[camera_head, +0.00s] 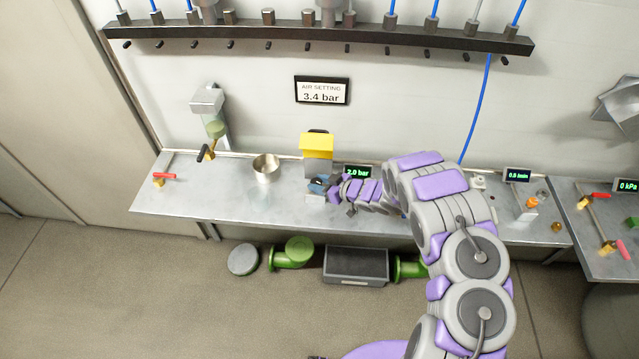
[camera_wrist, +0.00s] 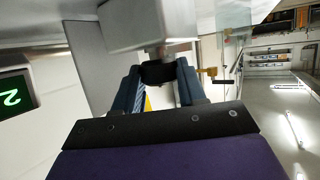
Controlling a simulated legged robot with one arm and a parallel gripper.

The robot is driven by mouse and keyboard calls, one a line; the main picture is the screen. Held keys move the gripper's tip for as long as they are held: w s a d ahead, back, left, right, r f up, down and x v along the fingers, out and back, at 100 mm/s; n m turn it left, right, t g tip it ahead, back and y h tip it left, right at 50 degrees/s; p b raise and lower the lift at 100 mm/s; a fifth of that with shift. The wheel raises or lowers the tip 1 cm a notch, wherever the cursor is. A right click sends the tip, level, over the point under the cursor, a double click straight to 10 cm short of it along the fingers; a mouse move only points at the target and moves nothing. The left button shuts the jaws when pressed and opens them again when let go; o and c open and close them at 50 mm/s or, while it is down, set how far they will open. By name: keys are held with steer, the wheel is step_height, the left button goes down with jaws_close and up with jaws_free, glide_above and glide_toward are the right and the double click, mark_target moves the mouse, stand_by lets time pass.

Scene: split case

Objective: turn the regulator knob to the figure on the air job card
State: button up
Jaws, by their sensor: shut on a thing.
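The air job card (camera_head: 322,91) on the back wall reads "AIR SETTING 3.4 bar". The regulator (camera_head: 317,146) has a yellow top and stands at the back of the bench. Its small green display (camera_head: 357,171) looks like 2.0 bar, partly covered by my arm. In the wrist view the display (camera_wrist: 14,97) is cut off and shows a "2". My gripper (camera_head: 327,188) is at the regulator's lower part. In the wrist view my gripper (camera_wrist: 158,84) is shut on the dark knob (camera_wrist: 158,73), one finger on each side, below a grey block.
A metal cup (camera_head: 266,168) stands left of the regulator. A red-handled valve (camera_head: 163,177) is at the bench's left end. A dark manifold bar (camera_head: 300,36) hangs above. Another display (camera_head: 517,175) stands to the right. Green pipe parts (camera_head: 292,252) lie below the bench.

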steer(key=shift+c, duration=0.9)
steer(key=shift+a+r, duration=0.1)
steer(key=shift+s+m+t+h+p, duration=0.1)
steer(key=shift+m+t+h+p, duration=0.4)
steer(key=shift+m+t+p, duration=0.15)
steer(key=m+t+h, duration=0.1)
steer(key=m, duration=0.1)
steer(key=m+t+h+p, duration=0.1)
steer(key=h, duration=0.1)
steer(key=a+m+t+h+p, duration=0.1)
steer(key=m+t+h, duration=0.1)
steer(key=shift+s+m, duration=0.25)
steer(key=shift+m, duration=0.1)
steer(key=m+h, duration=0.1)
steer(key=h, duration=0.1)
steer(key=m+h, duration=0.2)
steer(key=m+t+h+p, duration=0.1)
steer(key=m+h, duration=0.1)
steer(key=shift+a, duration=0.25)
steer(key=shift+m+h, duration=0.8)
steer(key=shift+h, duration=0.1)
steer(key=shift+w, duration=0.1)
